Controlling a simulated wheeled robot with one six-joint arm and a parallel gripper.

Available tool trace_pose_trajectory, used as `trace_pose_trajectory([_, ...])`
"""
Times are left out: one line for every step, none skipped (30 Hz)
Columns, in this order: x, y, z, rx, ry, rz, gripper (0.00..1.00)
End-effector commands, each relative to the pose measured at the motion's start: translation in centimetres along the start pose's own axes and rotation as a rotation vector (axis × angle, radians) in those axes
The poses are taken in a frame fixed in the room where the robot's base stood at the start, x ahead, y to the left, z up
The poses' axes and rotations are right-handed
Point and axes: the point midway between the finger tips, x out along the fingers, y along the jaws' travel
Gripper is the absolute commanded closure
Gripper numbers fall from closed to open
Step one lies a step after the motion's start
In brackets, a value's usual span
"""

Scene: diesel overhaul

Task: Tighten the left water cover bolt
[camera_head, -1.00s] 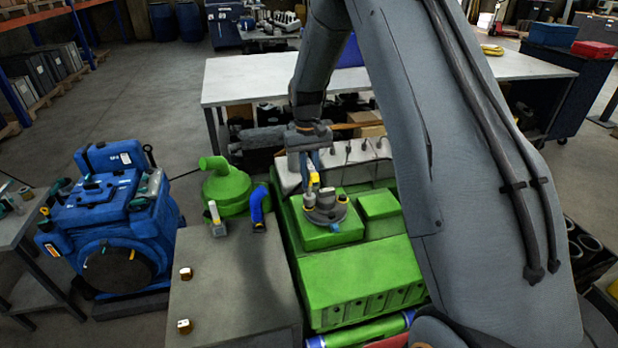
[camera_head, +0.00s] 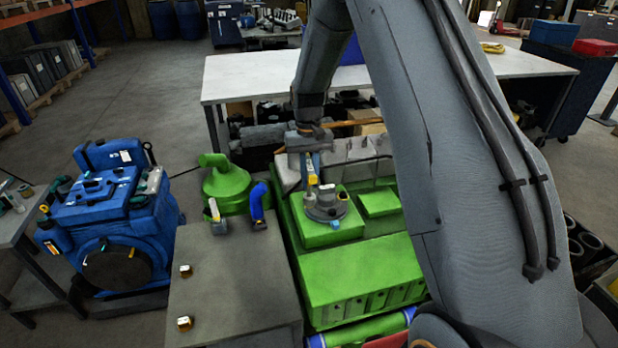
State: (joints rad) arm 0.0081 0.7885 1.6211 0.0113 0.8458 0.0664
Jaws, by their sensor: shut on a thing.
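My gripper (camera_head: 312,176) points down over the green engine (camera_head: 355,272), above its raised green block at the back left. It is shut on a small tool with a yellow part (camera_head: 312,181), whose lower end meets the grey round water cover (camera_head: 325,207). The cover sits on top of the green block. The bolt under the tool is hidden, and the exact contact is too small to tell. A blue spot (camera_head: 336,223) shows on the front of the cover.
A grey bench (camera_head: 235,285) stands left of the engine, with two small copper-coloured pieces, a blue elbow hose (camera_head: 257,203) and a grey-white tool (camera_head: 215,215). A green turbo-like part (camera_head: 226,188) lies behind it. A white-topped table (camera_head: 250,77) stands behind the engine.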

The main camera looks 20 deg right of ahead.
Motion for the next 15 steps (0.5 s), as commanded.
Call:
trace_pose_trajectory([-0.06,0.04,-0.05,0.063,0.001,-0.008,1.0])
trace_pose_trajectory([-0.07,0.05,-0.07,0.107,0.001,-0.013,1.0])
trace_pose_trajectory([-0.07,0.05,-0.09,0.165,0.001,-0.019,1.0])
trace_pose_trajectory([-0.07,0.03,-0.09,0.21,0.001,-0.024,1.0])
trace_pose_trajectory([-0.08,0.02,-0.1,0.254,0.001,-0.03,1.0])
trace_pose_trajectory([-0.08,0.02,-0.11,0.312,0.0,-0.036,1.0])
trace_pose_trajectory([-0.08,0.03,-0.12,0.356,0.0,-0.041,1.0])
trace_pose_trajectory([-0.08,0.04,-0.14,0.399,0.0,-0.046,1.0])
trace_pose_trajectory([-0.09,0.03,-0.15,0.457,0.0,-0.053,1.0])
trace_pose_trajectory([-0.1,0.04,-0.17,0.501,0.0,-0.058,1.0])
trace_pose_trajectory([-0.1,0.05,-0.19,0.543,0.0,-0.063,1.0])
trace_pose_trajectory([-0.12,0.07,-0.24,0.6,0.002,-0.069,1.0])
trace_pose_trajectory([-0.12,0.07,-0.27,0.643,0.002,-0.074,1.0])
trace_pose_trajectory([-0.14,0.07,-0.29,0.686,0.002,-0.08,1.0])
trace_pose_trajectory([-0.15,0.08,-0.32,0.743,0.002,-0.086,1.0])
